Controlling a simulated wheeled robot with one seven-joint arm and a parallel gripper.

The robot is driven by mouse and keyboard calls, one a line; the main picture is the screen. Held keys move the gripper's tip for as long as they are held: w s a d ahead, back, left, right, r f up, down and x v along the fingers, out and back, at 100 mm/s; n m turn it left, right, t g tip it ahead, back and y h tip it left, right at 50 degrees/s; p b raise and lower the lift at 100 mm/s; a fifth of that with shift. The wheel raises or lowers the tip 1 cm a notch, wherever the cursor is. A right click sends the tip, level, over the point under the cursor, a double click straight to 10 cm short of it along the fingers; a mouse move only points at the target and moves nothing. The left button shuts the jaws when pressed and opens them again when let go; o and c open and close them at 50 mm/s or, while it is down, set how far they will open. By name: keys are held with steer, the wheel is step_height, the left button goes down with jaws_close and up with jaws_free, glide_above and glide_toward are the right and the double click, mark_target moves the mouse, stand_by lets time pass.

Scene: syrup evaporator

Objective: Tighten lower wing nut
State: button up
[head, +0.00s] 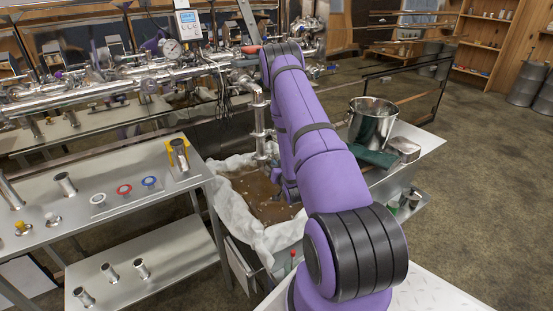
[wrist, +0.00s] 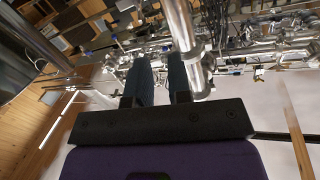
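A vertical steel pipe (head: 258,112) with ring-like clamp joints hangs from the evaporator piping, above a cloth-lined basin. Its lower clamp joint (head: 262,156) is just left of my purple arm. I cannot make out the wing nut itself. In the wrist view the pipe (wrist: 181,25) runs close beside the right finger, with a clamp joint (wrist: 197,55) on it. My gripper (wrist: 158,72) shows two dark ribbed fingers with a narrow gap between them and nothing clearly held in it. In the head view my arm hides most of the gripper.
The basin's white cloth (head: 237,212) surrounds brown liquid. A steel bench (head: 110,205) at left holds short pipe pieces and coloured gaskets. A steel bucket (head: 371,122) and a green cloth (head: 373,156) are on a table at right. Open floor lies beyond at right.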

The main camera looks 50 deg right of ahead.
step_height(320, 180, down, 3)
steer(key=s, duration=0.3)
steer(key=x, duration=1.1)
steer(key=shift+d+r+h, duration=0.2)
steer(key=shift+d+h, duration=0.1)
steer(key=shift+d, duration=0.1)
jaws_close()
